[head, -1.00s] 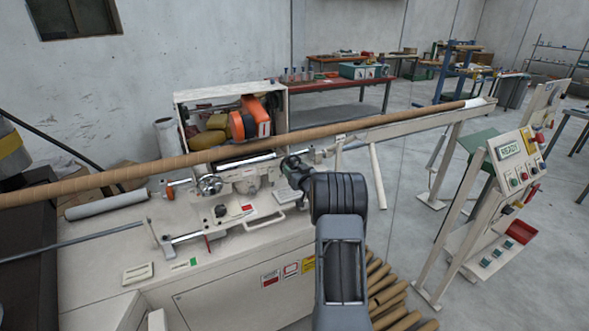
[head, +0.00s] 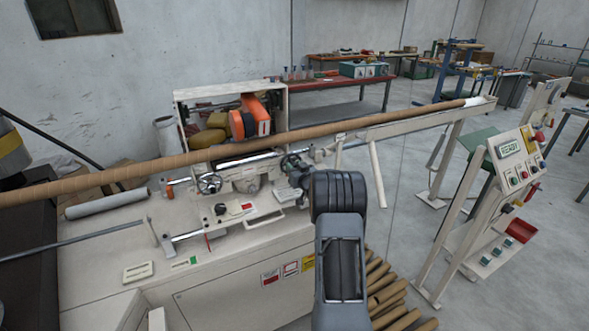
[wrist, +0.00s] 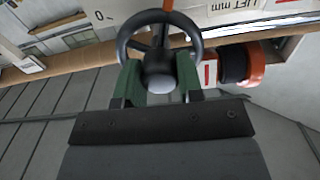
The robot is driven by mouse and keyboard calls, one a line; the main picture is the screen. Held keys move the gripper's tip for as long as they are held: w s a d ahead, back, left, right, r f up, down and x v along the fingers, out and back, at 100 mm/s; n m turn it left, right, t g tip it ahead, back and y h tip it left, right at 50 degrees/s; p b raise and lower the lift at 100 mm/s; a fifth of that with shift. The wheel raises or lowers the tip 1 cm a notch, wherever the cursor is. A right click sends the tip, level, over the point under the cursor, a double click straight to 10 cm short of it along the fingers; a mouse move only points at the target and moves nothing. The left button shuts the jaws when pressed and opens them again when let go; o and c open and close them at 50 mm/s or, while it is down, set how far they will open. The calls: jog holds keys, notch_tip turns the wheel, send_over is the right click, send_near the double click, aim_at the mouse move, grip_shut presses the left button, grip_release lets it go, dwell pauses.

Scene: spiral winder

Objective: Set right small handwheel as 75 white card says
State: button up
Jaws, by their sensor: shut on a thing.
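The small black handwheel (wrist: 123,42) fills the upper middle of the wrist view, with its rim and spokes around a grey-capped hub (wrist: 160,82). The green jaws of my gripper (wrist: 160,78) are shut on the handwheel, one on each side of the hub. In the head view my gripper (head: 296,170) is at the right end of the machine's carriage, and the wrist hides most of what it holds. White cards lie on the bench: one (head: 138,272) at the front left and one with a green mark (head: 187,262). Their writing is too small to read.
A long brown tube (head: 250,144) crosses above the machine, close behind my gripper. A silver handwheel (head: 209,184) stands further left. A plate reading "LIFT mm" (wrist: 232,7) is beyond the held wheel. Cardboard tubes (head: 385,295) lie below right, near the control panel (head: 515,165).

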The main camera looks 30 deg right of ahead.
jog(key=shift+f, duration=0.1)
jog(key=n+b, duration=0.1)
jog(key=b, duration=0.1)
jog(key=n+b, duration=0.1)
jog(key=b, duration=0.1)
jog(key=shift+f+n+b, duration=0.2)
jog(key=shift+n+b, duration=0.1)
jog(key=n+b, duration=0.3)
jog(key=b, duration=0.1)
jog(key=shift+r+n+b, duration=0.25)
jog(key=shift+n+b, duration=0.85)
jog(key=shift+r, duration=0.1)
jog(key=o, duration=0.9)
